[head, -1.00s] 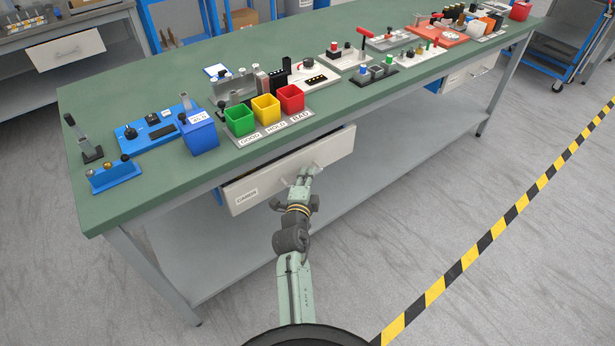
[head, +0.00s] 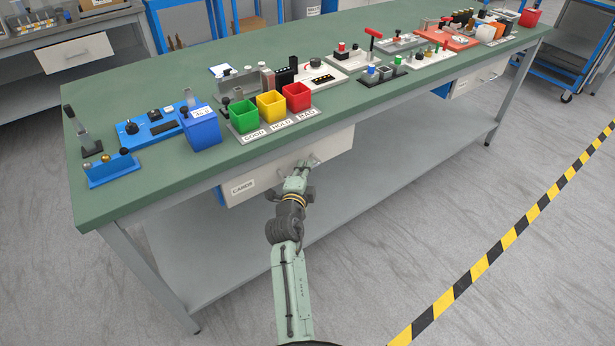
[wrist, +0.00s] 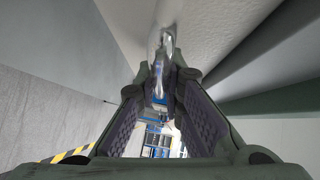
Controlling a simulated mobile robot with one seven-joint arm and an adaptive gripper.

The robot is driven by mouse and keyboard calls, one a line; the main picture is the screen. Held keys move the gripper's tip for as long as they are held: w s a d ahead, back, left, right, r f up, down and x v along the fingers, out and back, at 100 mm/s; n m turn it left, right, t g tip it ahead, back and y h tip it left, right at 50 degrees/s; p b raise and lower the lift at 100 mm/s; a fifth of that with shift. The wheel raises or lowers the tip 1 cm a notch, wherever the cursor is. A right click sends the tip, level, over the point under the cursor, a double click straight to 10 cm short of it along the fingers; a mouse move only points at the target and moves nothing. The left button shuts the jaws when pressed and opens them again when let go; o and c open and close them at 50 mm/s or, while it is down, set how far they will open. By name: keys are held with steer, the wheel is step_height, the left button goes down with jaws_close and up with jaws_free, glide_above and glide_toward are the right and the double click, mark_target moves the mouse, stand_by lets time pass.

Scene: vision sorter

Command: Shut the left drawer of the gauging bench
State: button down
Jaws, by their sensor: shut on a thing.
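The gauging bench (head: 190,60) has a green top, and its left drawer has a pale front (head: 265,175) with a label at its left end. The drawer front sits close under the bench's front edge, flush or nearly so; I cannot tell whether a small gap is left. My gripper (head: 306,166) is at the drawer's handle (head: 314,160), right of the front's middle. In the wrist view my gripper (wrist: 160,75) is shut on the shiny handle (wrist: 164,42), with the pale drawer front behind it. The inside of the drawer is hidden.
Green, yellow and red bins (head: 271,104), a blue bin (head: 201,130) and several gauges stand on the bench. A lower shelf (head: 240,240) runs beneath. A second drawer (head: 480,77) is at the right. Open floor lies in front, with striped tape (head: 500,245).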

steer(key=c, duration=2)
jaws_free()
steer(key=shift+w+a+r, duration=0.1)
steer(key=shift+w+a, duration=0.05)
steer(key=shift+w, duration=0.05)
steer(key=shift+o, duration=0.2)
steer(key=shift+s+a, duration=0.1)
steer(key=shift+s, duration=0.15)
steer(key=v, duration=1.1)
steer(key=shift+s, duration=0.3)
